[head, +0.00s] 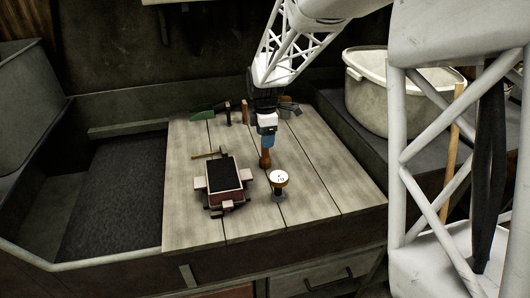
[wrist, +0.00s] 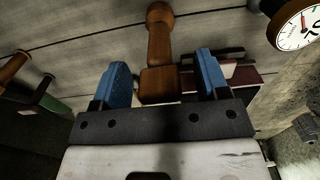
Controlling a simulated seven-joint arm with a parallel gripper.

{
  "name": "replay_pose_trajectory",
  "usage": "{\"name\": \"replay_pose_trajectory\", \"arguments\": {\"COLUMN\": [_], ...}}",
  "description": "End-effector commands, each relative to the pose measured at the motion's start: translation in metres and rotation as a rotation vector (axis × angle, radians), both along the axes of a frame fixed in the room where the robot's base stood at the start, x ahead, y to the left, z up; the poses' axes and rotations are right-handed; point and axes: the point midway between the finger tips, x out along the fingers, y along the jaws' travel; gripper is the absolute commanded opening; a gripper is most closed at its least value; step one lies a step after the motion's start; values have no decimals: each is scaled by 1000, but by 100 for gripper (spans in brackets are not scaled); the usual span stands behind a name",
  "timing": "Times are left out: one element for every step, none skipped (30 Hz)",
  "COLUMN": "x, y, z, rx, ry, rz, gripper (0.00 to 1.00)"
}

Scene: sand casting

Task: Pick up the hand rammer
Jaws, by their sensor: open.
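The hand rammer (wrist: 159,35) is a brown wooden tool with a rounded knob end and a squarer block. In the wrist view it is centred ahead of my gripper (wrist: 161,65), its block in line with the gap between the two blue fingers. The fingers are apart, with visible space on each side of the block. In the head view the rammer (head: 265,158) shows on the wooden bench just under my gripper (head: 267,143); my gripper partly hides it. I cannot tell how much height separates them.
A moulding box with black fill (head: 225,174) sits left of the rammer. A round dial gauge (head: 279,178) stands in front of it. A green tool (head: 203,113) and other hand tools lie at the back. A pale tub (head: 378,100) stands right. The bench's right front is clear.

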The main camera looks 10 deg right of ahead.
Motion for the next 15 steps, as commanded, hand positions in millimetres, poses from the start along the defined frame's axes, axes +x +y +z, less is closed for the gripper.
{"name": "replay_pose_trajectory", "arguments": {"x": [0, 0, 0, 0, 0, 0, 0, 0, 0, 0, 0, 0, 0, 0, 0], "y": [0, 0, 0, 0, 0, 0, 0, 0, 0, 0, 0, 0, 0, 0, 0], "z": [-3, -4, -6, -6, -6, -6, -6, -6, -6, -6, -6, -6, -6, -6, -6], "rx": [0, 0, 0, 0, 0, 0, 0, 0, 0, 0, 0, 0, 0, 0, 0], "ry": [0, 0, -1, -1, -1, -1, -1, -1, -1, -1, -1, -1, -1, -1, 0], "rz": [0, 0, 0, 0, 0, 0, 0, 0, 0, 0, 0, 0, 0, 0, 0], "gripper": [68, 68, 68, 68, 68, 68, 68, 68, 68, 68, 68, 68, 68, 68, 68]}}
